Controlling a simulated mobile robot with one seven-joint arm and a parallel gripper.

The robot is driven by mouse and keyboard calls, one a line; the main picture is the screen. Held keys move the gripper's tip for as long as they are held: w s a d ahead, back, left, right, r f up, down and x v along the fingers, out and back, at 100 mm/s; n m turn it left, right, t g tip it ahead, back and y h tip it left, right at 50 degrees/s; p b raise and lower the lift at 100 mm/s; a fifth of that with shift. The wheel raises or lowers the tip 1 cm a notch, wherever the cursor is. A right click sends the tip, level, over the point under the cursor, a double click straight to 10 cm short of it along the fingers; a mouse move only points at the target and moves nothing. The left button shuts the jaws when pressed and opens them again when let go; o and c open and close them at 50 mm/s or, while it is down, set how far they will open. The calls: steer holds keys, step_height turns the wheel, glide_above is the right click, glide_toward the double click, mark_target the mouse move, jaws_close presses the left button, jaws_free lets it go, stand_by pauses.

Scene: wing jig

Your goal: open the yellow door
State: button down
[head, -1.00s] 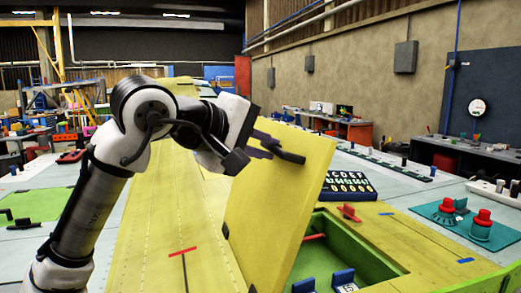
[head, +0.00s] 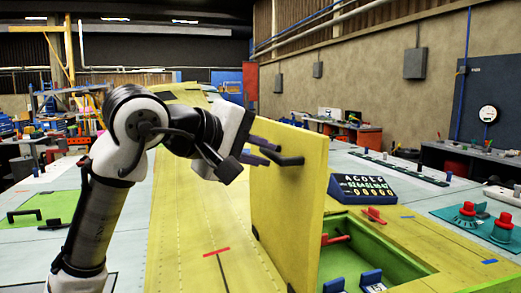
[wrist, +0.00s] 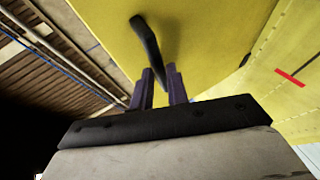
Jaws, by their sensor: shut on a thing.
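The yellow door (head: 290,215) stands nearly upright on its hinged edge, beside an open green-lined compartment (head: 352,258) in the yellow wing surface. Its black bar handle (head: 287,160) is on the face toward my arm. My gripper (head: 268,150) reaches it from the left, its purple fingers shut on the handle. In the wrist view, the fingers (wrist: 160,86) close around the near end of the handle (wrist: 148,42), with the yellow door face (wrist: 205,45) behind it.
Blue blocks (head: 371,279) and a red-handled piece (head: 338,239) are in or at the compartment. Red knobs (head: 467,210) stand farther right. The wing surface (head: 190,220) left of the door is mostly clear.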

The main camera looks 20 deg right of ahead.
steer(key=shift+s+d+f, duration=0.2)
steer(key=shift+f, duration=0.55)
steer(key=c, duration=1.7)
jaws_free()
steer(key=shift+o, duration=1.3)
steer(key=shift+d, duration=0.15)
steer(key=shift+r, duration=0.15)
steer(key=b+v, duration=0.3)
steer(key=v, duration=1.1)
steer(key=shift+w+r, duration=0.2)
steer(key=shift+r, duration=0.05)
